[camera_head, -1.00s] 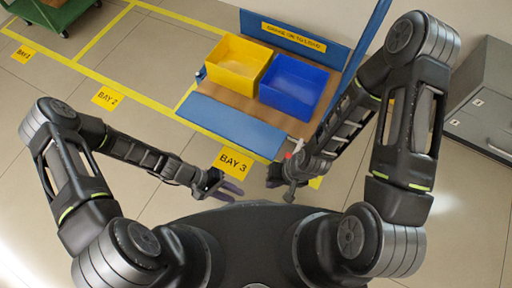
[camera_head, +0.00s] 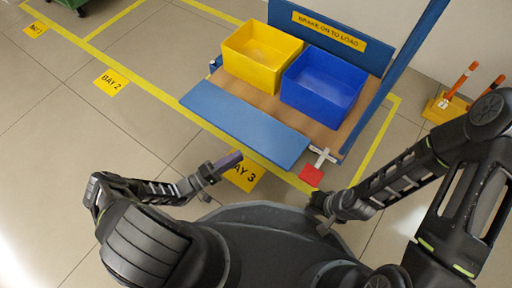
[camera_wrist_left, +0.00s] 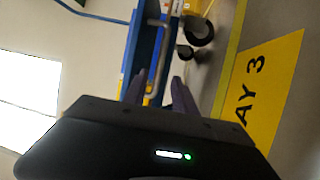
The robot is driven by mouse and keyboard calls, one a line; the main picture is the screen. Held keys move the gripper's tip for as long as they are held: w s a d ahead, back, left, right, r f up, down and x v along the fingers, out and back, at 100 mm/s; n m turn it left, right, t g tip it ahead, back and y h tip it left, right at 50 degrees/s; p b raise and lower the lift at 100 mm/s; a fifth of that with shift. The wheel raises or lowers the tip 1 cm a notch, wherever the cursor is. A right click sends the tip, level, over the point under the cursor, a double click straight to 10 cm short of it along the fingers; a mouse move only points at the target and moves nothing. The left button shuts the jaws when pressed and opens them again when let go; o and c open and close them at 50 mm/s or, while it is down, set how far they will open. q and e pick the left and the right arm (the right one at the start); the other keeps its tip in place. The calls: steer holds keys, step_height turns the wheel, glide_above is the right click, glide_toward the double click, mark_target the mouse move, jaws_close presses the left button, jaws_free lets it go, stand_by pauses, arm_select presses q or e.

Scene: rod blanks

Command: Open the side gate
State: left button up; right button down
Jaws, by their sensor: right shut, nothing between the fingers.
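The blue trolley has a flat blue side panel (camera_head: 245,125) along its near side, which I take as the side gate; I cannot tell whether it stands or is folded. A blue part with a metal bar (camera_wrist_left: 158,60) shows in the left wrist view. My left gripper (camera_head: 226,163) is in front of the panel, apart from it in the head view; its purple fingers (camera_wrist_left: 157,92) stand apart and are empty in the left wrist view. My right gripper (camera_head: 325,224) is shut and empty, below a red pad (camera_head: 311,176) with a white cross-shaped piece (camera_head: 322,157) at the trolley's near right corner.
A yellow bin (camera_head: 258,57) and a blue bin (camera_head: 322,84) stand on the wooden deck. A back board (camera_head: 284,24) reads "BRAKE ON TO LOAD". A yellow stand with orange posts (camera_head: 441,108) is at right. Open floor (camera_head: 70,160) lies to the left.

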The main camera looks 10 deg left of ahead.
mark_target(254, 147)
arm_select(q)
steer(key=shift+b+x, duration=0.8)
steer(key=shift+x, duration=3.15)
steer(key=shift+c, duration=0.3)
jaws_close()
steer(key=shift+s, duration=0.1)
